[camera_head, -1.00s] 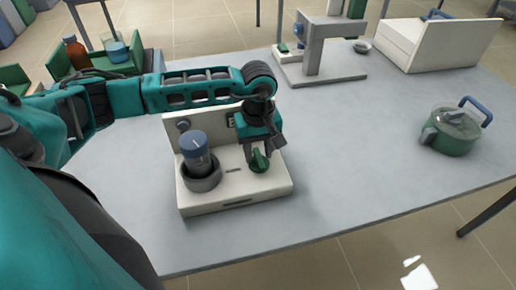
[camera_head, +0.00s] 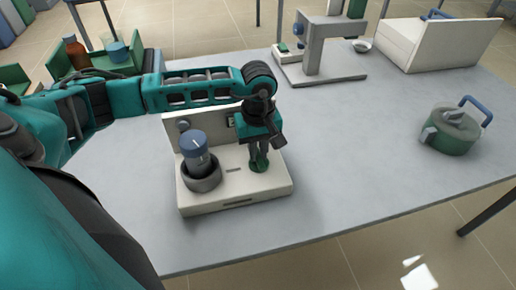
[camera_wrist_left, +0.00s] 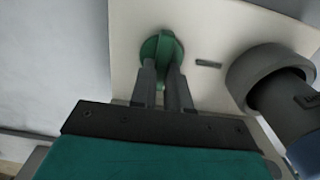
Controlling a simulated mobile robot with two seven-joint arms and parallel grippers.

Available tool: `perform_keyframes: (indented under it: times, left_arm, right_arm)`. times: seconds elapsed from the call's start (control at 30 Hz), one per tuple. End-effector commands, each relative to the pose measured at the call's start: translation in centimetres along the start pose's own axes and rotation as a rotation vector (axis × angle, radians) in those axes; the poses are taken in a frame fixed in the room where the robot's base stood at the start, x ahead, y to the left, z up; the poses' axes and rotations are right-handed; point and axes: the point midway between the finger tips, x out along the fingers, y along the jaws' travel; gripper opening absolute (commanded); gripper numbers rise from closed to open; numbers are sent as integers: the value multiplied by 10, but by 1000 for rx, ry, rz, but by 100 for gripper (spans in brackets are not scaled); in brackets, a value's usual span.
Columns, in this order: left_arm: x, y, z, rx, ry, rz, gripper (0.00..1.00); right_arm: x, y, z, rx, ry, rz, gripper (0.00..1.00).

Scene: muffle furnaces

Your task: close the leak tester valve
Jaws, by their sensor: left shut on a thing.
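The leak tester (camera_head: 235,195) is a cream base with an upright back panel, standing on the grey table. Its green valve (camera_head: 259,167) is on the right part of the base; it also shows in the left wrist view (camera_wrist_left: 163,44) as a round green knob with a raised bar. My left gripper (camera_head: 258,158) comes down from above and is shut on the valve's bar. In the left wrist view its two fingers (camera_wrist_left: 162,75) sit on either side of the bar. The fingers hide part of the valve. My right gripper is not in view.
A blue-capped vessel (camera_head: 195,155) stands in a dark round holder (camera_head: 203,180) on the tester, left of the valve. A green pot (camera_head: 452,135) is at the right. A stand (camera_head: 318,60) and a cream box (camera_head: 438,45) are at the back. The table's front right is clear.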

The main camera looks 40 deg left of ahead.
Motion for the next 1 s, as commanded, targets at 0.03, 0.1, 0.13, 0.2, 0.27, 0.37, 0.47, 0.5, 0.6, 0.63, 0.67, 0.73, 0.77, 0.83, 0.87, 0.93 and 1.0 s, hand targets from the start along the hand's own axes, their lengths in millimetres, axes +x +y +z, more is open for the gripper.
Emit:
perform_keyframes:
  times: [0.03,0.1,0.13,0.2,0.27,0.37,0.47,0.5,0.6,0.63,0.67,0.73,0.77,0.83,0.87,0.93,1.0]
  left_arm:
    - [0,0,0,-9,1,1,0]
    - [0,0,-1,-28,1,1,0]
    - [0,0,-1,-38,1,1,0]
    - [0,-1,-1,-70,2,1,0]
    - [1,-1,-1,-105,2,1,0]
    - [1,-2,-1,-178,3,0,0]
    - [1,-3,-1,-263,2,0,0]
    - [1,-3,0,-300,2,1,0]
    - [1,-4,0,-396,2,1,0]
    - [1,-4,0,-425,2,1,0]
    - [1,-4,0,-453,2,2,0]
    - [1,-4,0,-520,2,2,0]
    - [1,-5,0,-548,2,2,0]
    - [1,-5,1,-614,3,2,0]
    - [1,-6,1,-643,3,1,0]
    - [1,-6,1,-710,3,1,0]
    - [1,-7,1,-776,3,1,0]
  right_arm:
    - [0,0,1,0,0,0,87]
    - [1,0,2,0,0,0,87]
    - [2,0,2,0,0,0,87]
    - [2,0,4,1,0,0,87]
    - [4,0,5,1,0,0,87]
    - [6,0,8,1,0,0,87]
    - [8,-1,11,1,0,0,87]
    - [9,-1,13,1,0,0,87]
    - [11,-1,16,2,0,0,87]
    - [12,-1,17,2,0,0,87]
    - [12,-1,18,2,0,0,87]
    - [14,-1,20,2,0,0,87]
    - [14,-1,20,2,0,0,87]
    - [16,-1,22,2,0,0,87]
    - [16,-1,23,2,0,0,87]
    - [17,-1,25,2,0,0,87]
    - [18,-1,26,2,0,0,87]
